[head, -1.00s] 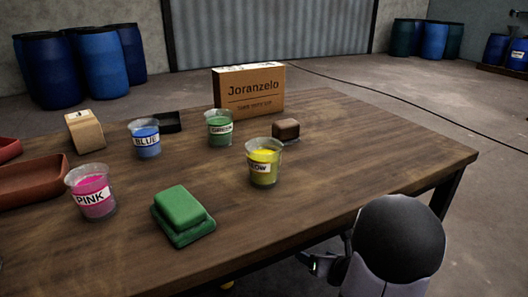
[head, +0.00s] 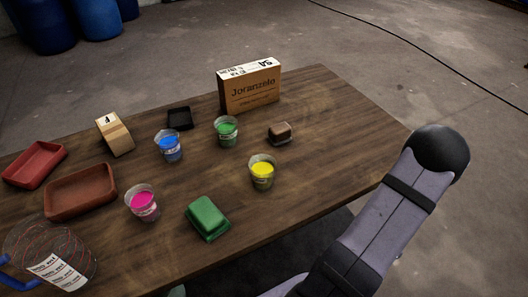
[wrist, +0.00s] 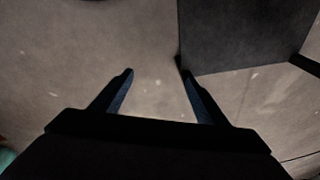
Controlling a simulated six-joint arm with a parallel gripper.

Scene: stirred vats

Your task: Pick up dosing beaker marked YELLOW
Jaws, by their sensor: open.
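The dosing beaker with yellow contents (head: 262,173) stands upright on the wooden table, near its front right edge, in the head view. Its label is hard to read now; in the earlier view it ends in "LOW". In the wrist view my gripper (wrist: 158,88) is open and empty, with bare floor beyond its two fingers. The beaker does not show in the wrist view. In the head view my arm rises at the right, off the table's front edge, and the gripper is not visible there.
On the table (head: 310,180) stand a pink beaker (head: 143,204), a blue beaker (head: 168,147), a green beaker (head: 226,131), a green lidded block (head: 207,217), a small brown block (head: 280,133), a carton (head: 250,87), and red trays (head: 80,190). A large clear vessel (head: 50,254) is front left.

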